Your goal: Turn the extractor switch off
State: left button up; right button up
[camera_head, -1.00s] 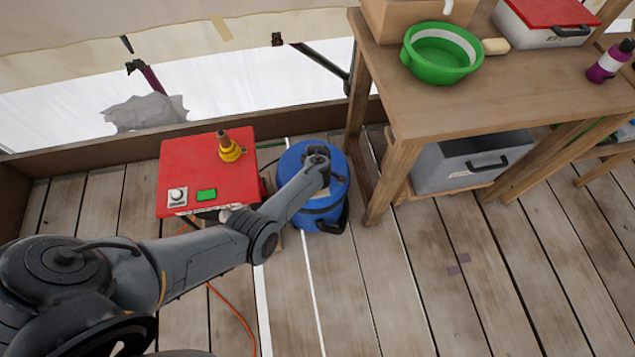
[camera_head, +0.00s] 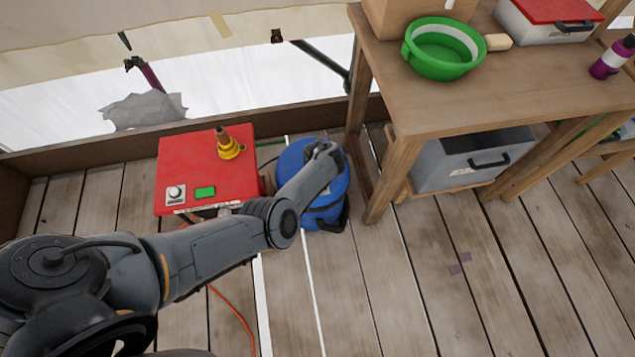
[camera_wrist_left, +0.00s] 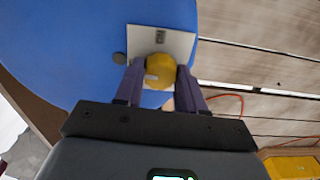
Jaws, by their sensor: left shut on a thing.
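The extractor (camera_head: 294,160) is a blue drum on the plank floor, beside the red bench box. In the left wrist view its blue top (camera_wrist_left: 70,50) fills the upper left. A pale plate (camera_wrist_left: 180,43) on that top, marked with a small dark label, carries a round yellow switch knob (camera_wrist_left: 160,66). My left gripper (camera_wrist_left: 160,77) is shut on the yellow knob, one dark finger on each side. In the head view my own wrist hides the fingers and the knob. My right gripper is not in view.
The red box (camera_head: 197,160) has a green button, a grey dial and a yellow fitting on top. A wooden table (camera_head: 415,100) stands close to the right of the extractor, with a green basin (camera_head: 442,70) on it. An orange cable crosses the floor.

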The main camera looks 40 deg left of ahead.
pick_arm(q)
jog(key=shift+n, duration=0.4)
jog(key=o, duration=1)
jog(key=shift+o, duration=0.2)
jog(key=shift+r, duration=0.1)
jog(key=shift+r, duration=0.3)
notch_tip(320, 180, up, 10)
jog(key=p, duration=0.6)
